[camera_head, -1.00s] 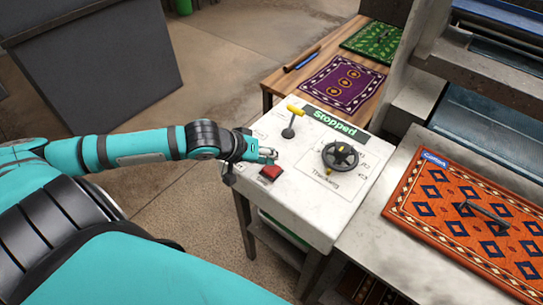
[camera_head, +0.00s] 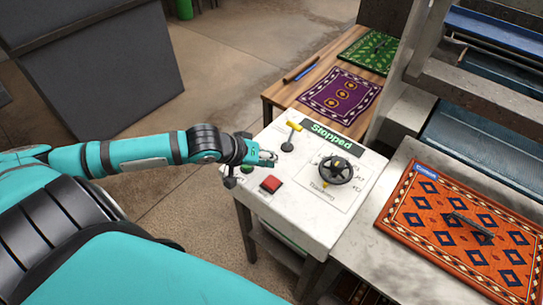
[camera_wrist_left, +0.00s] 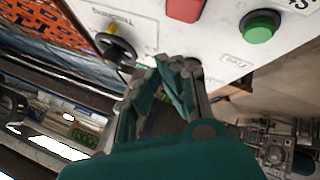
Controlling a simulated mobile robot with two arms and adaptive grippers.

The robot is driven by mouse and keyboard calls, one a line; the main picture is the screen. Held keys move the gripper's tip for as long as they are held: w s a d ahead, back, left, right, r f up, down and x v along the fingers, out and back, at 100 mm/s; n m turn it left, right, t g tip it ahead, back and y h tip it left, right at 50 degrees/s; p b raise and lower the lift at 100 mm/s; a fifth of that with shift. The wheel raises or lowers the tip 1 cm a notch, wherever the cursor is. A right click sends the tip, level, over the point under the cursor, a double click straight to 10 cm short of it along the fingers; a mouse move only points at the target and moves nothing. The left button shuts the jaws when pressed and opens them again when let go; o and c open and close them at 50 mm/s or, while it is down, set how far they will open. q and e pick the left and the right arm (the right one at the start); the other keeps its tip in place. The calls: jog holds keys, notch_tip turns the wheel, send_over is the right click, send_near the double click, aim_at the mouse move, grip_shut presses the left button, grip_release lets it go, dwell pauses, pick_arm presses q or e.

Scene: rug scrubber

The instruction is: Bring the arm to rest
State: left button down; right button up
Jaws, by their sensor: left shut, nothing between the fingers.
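My left gripper (camera_head: 268,158) is shut and empty. In the head view it is over the left edge of the white control panel (camera_head: 318,222), close to the red button (camera_head: 271,184). The left wrist view shows its closed teal fingers (camera_wrist_left: 168,75) below the red button (camera_wrist_left: 186,8) and the green button (camera_wrist_left: 259,26). The panel carries a yellow-tipped lever (camera_head: 290,136), a black handwheel (camera_head: 336,170) and a sign reading "Stopped" (camera_head: 333,136). My right gripper is not in view.
An orange patterned rug (camera_head: 462,228) lies on the grey machine bed to the right. A wooden table (camera_head: 290,92) behind the panel holds a purple rug (camera_head: 340,95) and a green rug (camera_head: 370,50). A dark grey box (camera_head: 100,75) stands at the far left. Floor is open between.

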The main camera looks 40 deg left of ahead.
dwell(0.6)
pick_arm(q)
jog(key=s+d+f+m+g+y, duration=0.2)
jog(key=s+d+f+m, duration=0.15)
jog(key=s, duration=0.55)
jog(key=s+d+f+m+g+y, duration=0.1)
jog(key=s+d+f+m+g, duration=0.3)
jog(key=s, duration=0.6)
notch_tip(320, 180, down, 30)
jog(key=s+b, duration=0.3)
jog(key=s+a+f+g+b, duration=0.1)
jog(key=s+a+f, duration=0.1)
jog(key=s+f, duration=1.3)
notch_tip(320, 180, down, 2)
jog(key=shift+s+f+n+y+b, duration=0.15)
jog(key=shift+s+n+y+b, duration=0.15)
jog(key=shift+n+b, duration=0.1)
